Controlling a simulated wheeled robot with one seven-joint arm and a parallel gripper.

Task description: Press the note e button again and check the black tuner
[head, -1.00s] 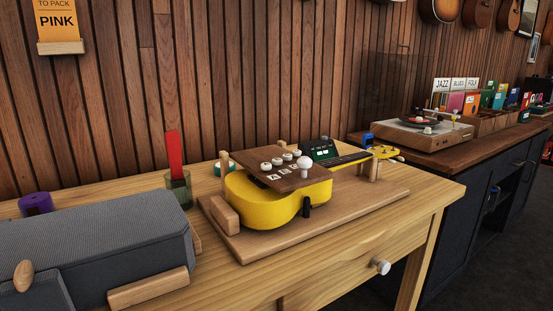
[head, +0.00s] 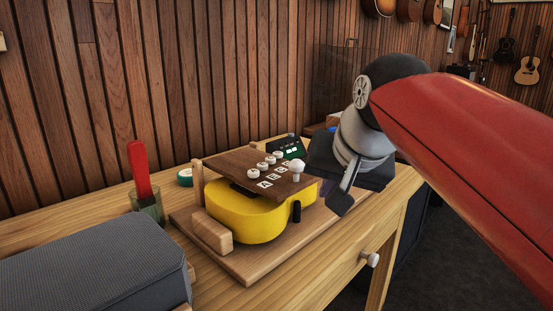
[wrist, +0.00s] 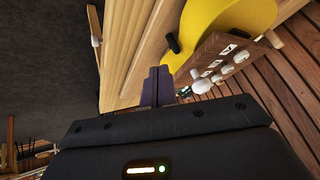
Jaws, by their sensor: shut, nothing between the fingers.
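A yellow ukulele (head: 245,212) lies in a wooden cradle on the bench. A brown board (head: 235,160) above its body carries white round buttons beside letter tiles. The nearest tile reads A; the second looks like E, beside its button (head: 262,166). A larger white knob (head: 297,168) stands at the board's right edge. A dark tuner-like unit (head: 290,147) stands behind; its screen is too small to read. In the wrist view my gripper (wrist: 160,70) is shut and empty, beside the ukulele and apart from the buttons. The ukulele's neck is hidden behind my gripper in the head view.
A grey case (head: 95,270) fills the front left of the bench. A black peg (head: 297,211) stands at the ukulele's side. A drawer knob (head: 370,259) projects in front.

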